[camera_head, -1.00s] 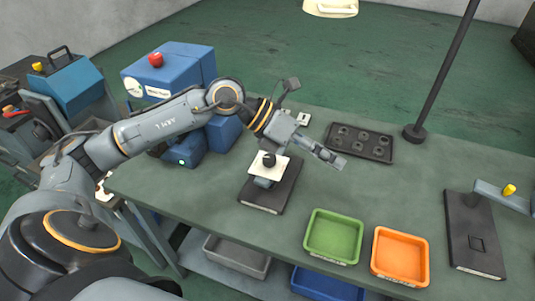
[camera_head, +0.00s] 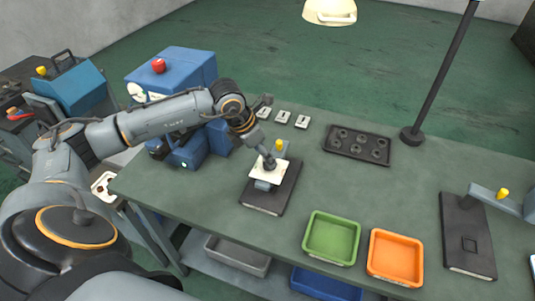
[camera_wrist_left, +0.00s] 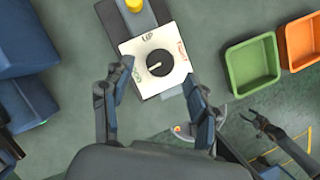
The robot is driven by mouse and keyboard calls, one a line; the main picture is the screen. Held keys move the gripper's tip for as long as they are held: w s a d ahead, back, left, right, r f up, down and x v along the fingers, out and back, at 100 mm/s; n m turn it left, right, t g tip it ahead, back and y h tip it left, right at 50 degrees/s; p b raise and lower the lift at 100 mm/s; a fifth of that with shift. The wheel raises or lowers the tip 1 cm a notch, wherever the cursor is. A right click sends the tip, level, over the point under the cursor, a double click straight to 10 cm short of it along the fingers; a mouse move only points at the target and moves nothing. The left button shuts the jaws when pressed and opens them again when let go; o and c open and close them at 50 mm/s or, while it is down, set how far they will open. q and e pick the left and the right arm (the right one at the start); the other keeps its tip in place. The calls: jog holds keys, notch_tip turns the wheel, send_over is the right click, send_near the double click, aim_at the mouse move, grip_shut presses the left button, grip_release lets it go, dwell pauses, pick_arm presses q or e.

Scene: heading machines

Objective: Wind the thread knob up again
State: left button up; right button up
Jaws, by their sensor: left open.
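The thread knob (camera_wrist_left: 160,63) is a round black knob with a white pointer line. It sits on a white plate (camera_wrist_left: 135,50), on a dark block on the bench. The plate reads UP at the top, with green lettering at the left and red at the right. The pointer points left, toward the green lettering. My left gripper (camera_wrist_left: 155,88) is open, its fingers apart on the near side of the knob. In the head view the left gripper (camera_head: 268,163) is over the plate and hides most of the knob. My right gripper (camera_wrist_left: 248,117) shows small in the wrist view.
A yellow knob (camera_head: 279,145) stands just behind the plate. A green tray (camera_head: 332,259) and an orange tray (camera_head: 395,276) lie to the right. A dark tray with round cups (camera_head: 357,155) lies behind. A blue machine (camera_head: 190,68) stands at the left. The bench between is clear.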

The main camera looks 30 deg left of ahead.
pick_arm(q)
jog(key=shift+p+x, duration=0.35)
jog(key=shift+x, duration=1.4)
